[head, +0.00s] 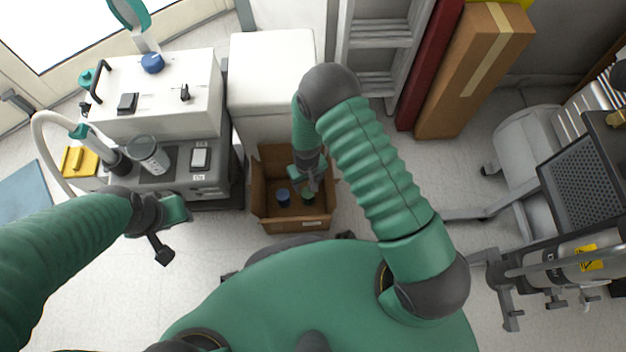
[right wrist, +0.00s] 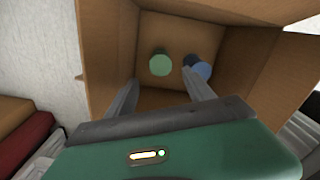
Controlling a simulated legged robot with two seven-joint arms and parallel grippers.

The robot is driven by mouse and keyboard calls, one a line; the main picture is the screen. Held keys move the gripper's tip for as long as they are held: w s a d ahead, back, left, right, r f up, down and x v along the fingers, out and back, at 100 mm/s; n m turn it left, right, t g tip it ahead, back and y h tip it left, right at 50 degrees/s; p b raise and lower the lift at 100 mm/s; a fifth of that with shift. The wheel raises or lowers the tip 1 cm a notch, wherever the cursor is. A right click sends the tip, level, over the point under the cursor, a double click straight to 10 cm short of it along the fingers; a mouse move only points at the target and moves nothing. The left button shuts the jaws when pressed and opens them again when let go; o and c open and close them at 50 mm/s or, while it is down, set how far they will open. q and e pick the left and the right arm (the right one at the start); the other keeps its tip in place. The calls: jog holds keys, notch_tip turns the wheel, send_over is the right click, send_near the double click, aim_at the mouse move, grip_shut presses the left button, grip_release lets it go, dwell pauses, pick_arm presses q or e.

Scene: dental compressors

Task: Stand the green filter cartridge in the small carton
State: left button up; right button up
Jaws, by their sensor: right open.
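The small carton (head: 292,224) stands open on the floor; its brown wall also shows in the right wrist view (right wrist: 105,40). The green filter cartridge (right wrist: 160,64) stands upright inside it, and its top shows in the head view (head: 309,196). My right gripper (head: 312,186) reaches down into the carton above the cartridge. In the right wrist view the right gripper (right wrist: 160,92) has its fingers spread, with the green cartridge beyond the gap and nothing held. My left gripper (head: 163,250) hangs at the left, away from the carton; its finger gap is unclear.
A blue cartridge (head: 283,198) stands in the carton beside the green one. A grey compressor unit (head: 200,182) is left of the carton and a white cabinet (head: 272,70) behind it. A long brown box (head: 470,75) leans at the back right. Floor is clear right of the carton.

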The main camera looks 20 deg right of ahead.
notch_tip(320, 180, up, 16)
jog(key=d+r+t, duration=0.1)
jog(key=d, duration=0.2)
jog(key=s+d+r+m+t, duration=0.1)
jog(key=s+d+r, duration=0.2)
jog(key=s+r, duration=0.6)
jog(key=shift+s+r+t, duration=0.25)
jog(key=shift+r+t, duration=0.05)
jog(key=shift+r, duration=0.6)
